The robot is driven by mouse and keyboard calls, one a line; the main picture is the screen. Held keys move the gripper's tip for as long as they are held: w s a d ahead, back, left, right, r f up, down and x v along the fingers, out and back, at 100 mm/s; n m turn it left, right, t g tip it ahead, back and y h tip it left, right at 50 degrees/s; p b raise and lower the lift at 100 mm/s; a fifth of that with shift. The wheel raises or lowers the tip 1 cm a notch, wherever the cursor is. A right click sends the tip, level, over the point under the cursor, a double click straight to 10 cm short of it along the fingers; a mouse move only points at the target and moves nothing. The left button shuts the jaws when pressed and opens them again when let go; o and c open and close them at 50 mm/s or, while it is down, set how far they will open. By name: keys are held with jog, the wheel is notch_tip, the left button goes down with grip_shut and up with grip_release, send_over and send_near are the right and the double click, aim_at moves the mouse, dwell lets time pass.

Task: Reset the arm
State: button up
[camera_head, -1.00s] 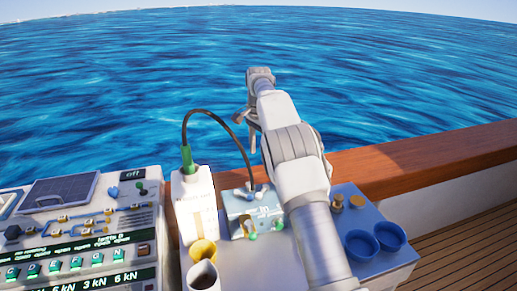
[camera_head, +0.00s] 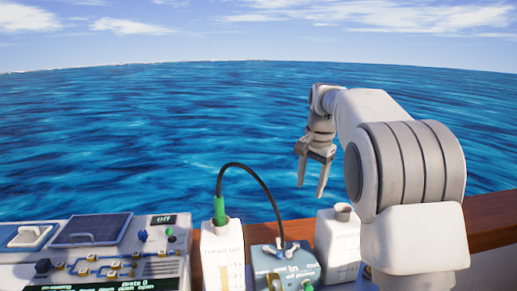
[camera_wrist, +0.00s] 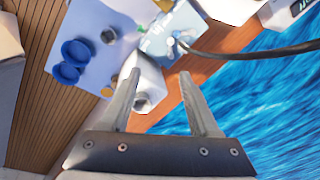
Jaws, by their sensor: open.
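My gripper (camera_head: 311,182) is open and empty in the head view. It hangs from my raised arm, fingers pointing down, with the sea behind it. In the wrist view my gripper (camera_wrist: 162,92) shows two spread fingers with nothing between them. A white bottle-like container (camera_wrist: 151,85) lies beyond the left finger and is partly covered by it. I cannot tell its exact distance from the finger.
A control panel (camera_head: 95,262) is at the left. A white container with a green plug (camera_head: 222,250) and black cable stands beside a blue-grey box (camera_head: 283,263). Another white container (camera_head: 338,240) stands near my arm. A wooden rail (camera_head: 490,218) runs behind. Blue cups (camera_wrist: 70,62) show in the wrist view.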

jog(key=s+r+n+t, duration=0.3)
jog(key=s+n, duration=0.3)
jog(key=s, duration=2)
jog(key=s+f+n, duration=0.3)
jog(key=s+f, duration=0.2)
jog(key=s, duration=0.3)
jog(key=shift+s+d+f+t+h, duration=0.25)
jog(key=shift+s+f+t+h, duration=0.05)
jog(key=shift+f+t, duration=0.1)
jog(key=shift+r, duration=0.1)
